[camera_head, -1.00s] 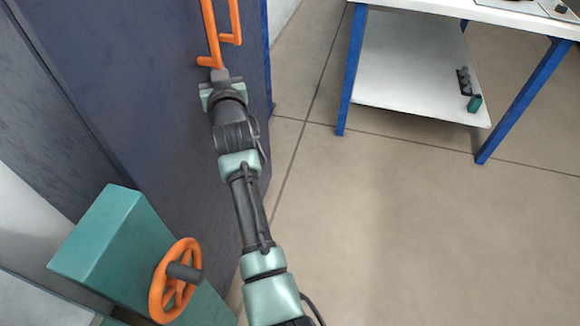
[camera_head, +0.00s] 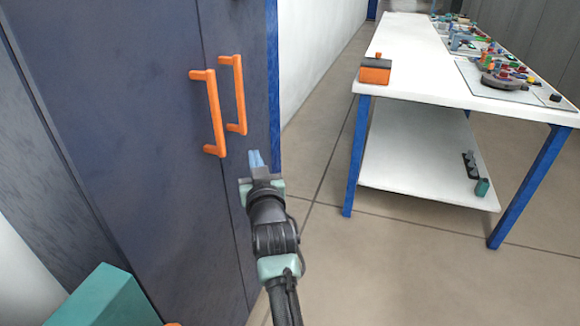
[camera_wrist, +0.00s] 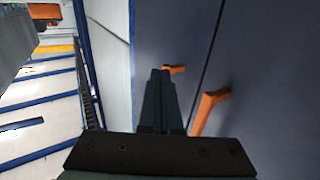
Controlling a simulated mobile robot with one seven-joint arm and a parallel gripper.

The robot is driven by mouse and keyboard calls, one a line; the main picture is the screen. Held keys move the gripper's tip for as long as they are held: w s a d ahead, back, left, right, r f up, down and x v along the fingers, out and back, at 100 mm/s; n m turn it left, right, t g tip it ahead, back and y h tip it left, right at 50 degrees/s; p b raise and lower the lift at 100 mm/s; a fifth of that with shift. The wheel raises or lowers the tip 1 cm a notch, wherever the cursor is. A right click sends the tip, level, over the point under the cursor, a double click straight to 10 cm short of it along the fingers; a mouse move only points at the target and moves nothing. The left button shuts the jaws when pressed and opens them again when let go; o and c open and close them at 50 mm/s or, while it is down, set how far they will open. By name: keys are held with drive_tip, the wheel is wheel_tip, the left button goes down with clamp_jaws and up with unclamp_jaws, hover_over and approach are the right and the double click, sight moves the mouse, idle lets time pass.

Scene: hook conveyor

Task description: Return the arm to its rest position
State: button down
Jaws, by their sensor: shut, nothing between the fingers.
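My gripper (camera_head: 256,160) is in the middle of the head view, at the end of my arm, in front of the dark blue cabinet (camera_head: 130,150). Its fingers are together with nothing between them. It is just right of and below the two orange door handles, the nearer one (camera_head: 213,115) and the farther one (camera_head: 239,95), and appears apart from both. In the wrist view the closed fingers (camera_wrist: 160,90) point along the cabinet front. One orange handle (camera_wrist: 210,110) is right of them and another (camera_wrist: 175,69) shows near their tips.
A white table (camera_head: 410,70) with blue legs stands at the right. It bears an orange and grey box (camera_head: 375,70) and several small parts. Its lower shelf (camera_head: 410,180) holds small dark items. A teal box (camera_head: 105,298) is at lower left. Floor between cabinet and table is clear.

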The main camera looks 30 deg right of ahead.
drive_tip(key=s+d, duration=0.4)
drive_tip(key=shift+s, duration=0.3)
drive_tip(key=s+a+r+n+t+y, duration=0.1)
drive_tip(key=a+r+t+y, duration=0.1)
drive_tip(key=a+r, duration=0.75)
drive_tip(key=s+a+r+n+t+y, duration=0.1)
drive_tip(key=s+a+r+n+t, duration=0.15)
drive_tip(key=a+r, duration=0.65)
drive_tip(key=s+a+r+t+y, duration=0.1)
drive_tip(key=s+a+r+t, duration=0.25)
drive_tip(key=s+r, duration=0.7)
drive_tip(key=s+a+r+t+y, duration=0.15)
drive_tip(key=s+a+r, duration=0.35)
drive_tip(key=s+r, duration=0.55)
wheel_tip(320, 180, up, 24)
drive_tip(key=w+p, duration=0.1)
drive_tip(key=p, duration=2.2)
drive_tip(key=shift+w+t, duration=0.25)
drive_tip(key=shift+t, duration=0.1)
drive_tip(key=shift+a, duration=0.2)
